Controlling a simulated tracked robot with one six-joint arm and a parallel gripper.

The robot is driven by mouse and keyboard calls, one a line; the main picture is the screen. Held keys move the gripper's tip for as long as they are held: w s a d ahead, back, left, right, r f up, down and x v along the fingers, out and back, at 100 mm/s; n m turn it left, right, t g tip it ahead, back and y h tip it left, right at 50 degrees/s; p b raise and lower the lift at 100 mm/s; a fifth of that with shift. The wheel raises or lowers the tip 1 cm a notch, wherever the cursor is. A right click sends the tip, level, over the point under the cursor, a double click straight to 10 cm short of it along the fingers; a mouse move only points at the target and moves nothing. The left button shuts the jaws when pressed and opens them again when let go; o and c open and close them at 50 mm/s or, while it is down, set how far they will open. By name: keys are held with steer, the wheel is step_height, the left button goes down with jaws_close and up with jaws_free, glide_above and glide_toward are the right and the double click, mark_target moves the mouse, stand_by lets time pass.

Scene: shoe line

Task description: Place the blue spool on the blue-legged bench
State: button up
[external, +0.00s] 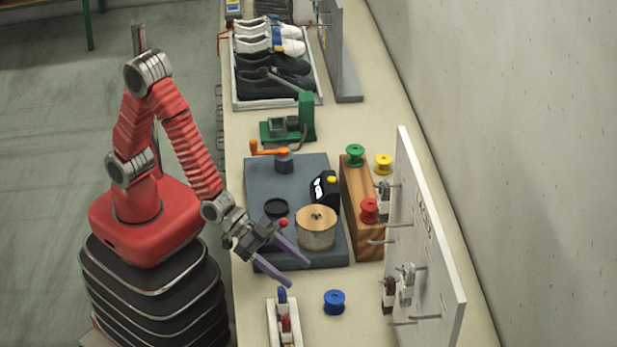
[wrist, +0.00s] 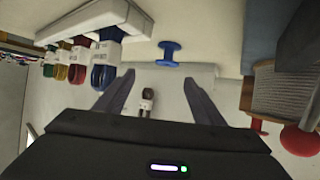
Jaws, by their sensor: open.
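The blue spool (external: 334,302) stands on the worktable near its front, right of a small white rack. It also shows in the wrist view (wrist: 169,53), above and between my fingertips. My gripper (external: 299,273) is open and empty, with its fingers pointing down to the right, left of and a little beyond the spool in the picture. Its two fingers show apart in the wrist view (wrist: 159,78). No blue-legged bench shows in either view; a bench with green legs (external: 88,22) is partly visible at the top left.
A grey mat (external: 262,183) carries a large wound reel (external: 316,231) close by my gripper. A white pegboard (external: 432,245) stands at the right.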

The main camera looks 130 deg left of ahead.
steer(key=s+d+r+m+g+h, duration=0.1)
steer(key=s+d+r+g, duration=0.1)
steer(key=s+r, duration=0.4)
steer(key=s+d+r+g+h, duration=0.1)
steer(key=s+r, duration=0.4)
steer(key=s, duration=0.4)
steer(key=s+r+g, duration=0.1)
steer(key=s+g, duration=0.1)
steer(key=s, duration=0.7)
steer(key=s+r+m+g, duration=0.1)
steer(key=s, duration=0.8)
steer(key=shift+a+r+g, duration=0.3)
steer(key=shift+a+g, duration=0.1)
